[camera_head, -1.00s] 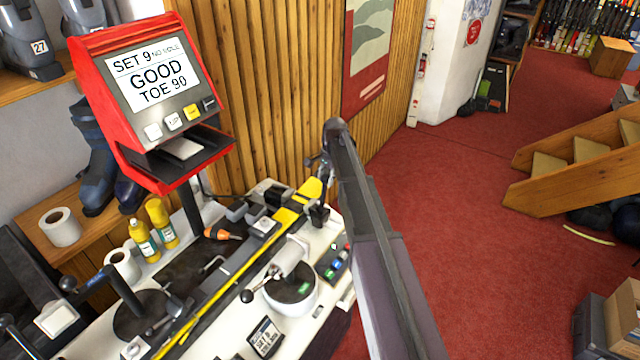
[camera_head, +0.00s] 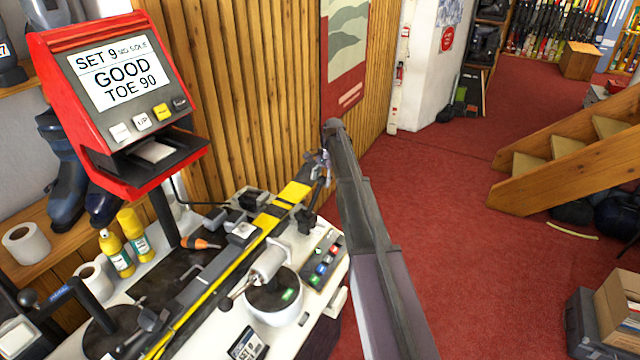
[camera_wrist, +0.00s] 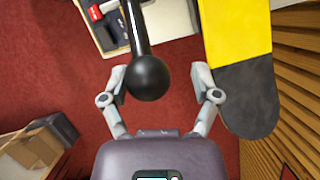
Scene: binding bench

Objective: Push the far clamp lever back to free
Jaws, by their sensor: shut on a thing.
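The far clamp lever is a dark rod (camera_head: 315,198) at the far end of the bench in the head view, leaning up toward my gripper (camera_head: 319,163). In the wrist view its black ball knob (camera_wrist: 150,78) lies between the two fingers of my gripper (camera_wrist: 160,76), which is shut on it. Exact finger contact is hard to see. A yellow and black ski (camera_head: 291,194) lies along the bench beside the lever; its rounded dark end (camera_wrist: 250,100) shows at the right in the wrist view.
A red display unit (camera_head: 45,60) reading "GOOD TOE 90" stands at the left. A white round base with a crank (camera_head: 275,305) and a button panel (camera_head: 322,262) sit near the lever. The slatted wood wall (camera_head: 240,100) is close behind; red carpet is open at right.

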